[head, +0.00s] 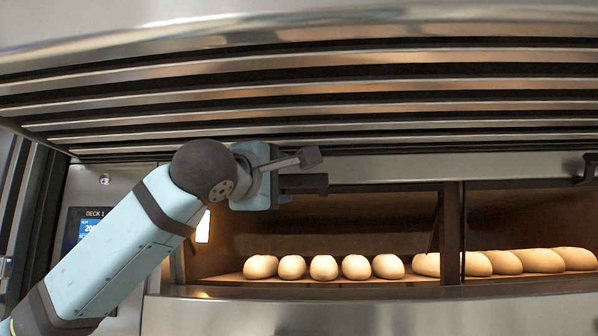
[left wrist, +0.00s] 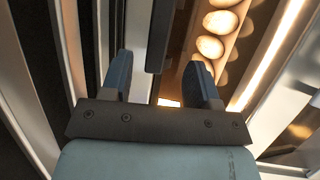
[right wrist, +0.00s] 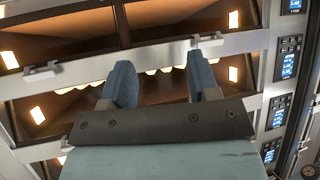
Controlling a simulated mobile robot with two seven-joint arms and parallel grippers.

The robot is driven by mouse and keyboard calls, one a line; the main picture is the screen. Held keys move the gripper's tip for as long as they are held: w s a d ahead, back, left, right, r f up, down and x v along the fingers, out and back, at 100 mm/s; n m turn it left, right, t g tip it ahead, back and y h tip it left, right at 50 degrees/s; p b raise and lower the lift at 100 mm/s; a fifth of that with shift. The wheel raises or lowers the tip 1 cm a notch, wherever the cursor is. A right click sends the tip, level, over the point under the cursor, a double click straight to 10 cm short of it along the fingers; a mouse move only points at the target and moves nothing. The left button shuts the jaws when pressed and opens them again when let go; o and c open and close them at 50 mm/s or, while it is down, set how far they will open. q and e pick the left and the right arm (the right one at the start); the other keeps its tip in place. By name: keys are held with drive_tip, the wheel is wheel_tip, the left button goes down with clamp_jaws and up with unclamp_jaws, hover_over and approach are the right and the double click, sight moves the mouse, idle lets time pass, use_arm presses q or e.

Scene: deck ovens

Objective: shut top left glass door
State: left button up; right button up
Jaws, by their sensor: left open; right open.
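The top left bay (head: 340,243) of the deck oven shows in the head view, with a row of pale loaves (head: 323,267) inside. I cannot make out a glass pane across it, and I cannot tell where the door panel lies. My left gripper (head: 314,170) is open in front of the bay's upper left edge. In the left wrist view a dark bar (left wrist: 160,35) lies beyond and between its fingers; I cannot tell if they touch. My right gripper (right wrist: 161,82) is open and empty, facing oven fronts in the right wrist view.
A brown post (head: 452,235) divides the left bay from the right bay, which holds more loaves (head: 538,260). Metal slats (head: 330,95) overhang above. A control panel (head: 88,225) is at left. The right wrist view shows door handles (right wrist: 40,72) and several displays (right wrist: 283,65).

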sight(300, 181)
use_arm(q)
drive_tip(key=p+x, duration=0.2)
drive_tip(key=x, duration=0.4)
drive_tip(key=shift+w+d+r, duration=0.1)
drive_tip(key=shift+r, duration=0.1)
drive_tip(key=shift+w+d+p, duration=0.25)
drive_tip(key=shift+w+p, duration=0.05)
drive_tip(key=shift+w, duration=0.25)
use_arm(e)
drive_tip(key=shift+s+d+r+m, duration=0.1)
drive_tip(key=shift+s+r+m, duration=0.1)
drive_tip(key=shift+r, duration=0.25)
drive_tip(key=shift+s+r+m, duration=0.1)
drive_tip(key=shift+r+m, duration=0.1)
drive_tip(key=shift+r, duration=0.25)
drive_tip(key=shift+w, duration=0.1)
use_arm(q)
drive_tip(key=c, duration=0.9)
drive_tip(key=shift+f, duration=0.1)
clamp_jaws()
use_arm(e)
drive_tip(key=shift+w+r, duration=0.15)
drive_tip(key=shift+r, duration=0.05)
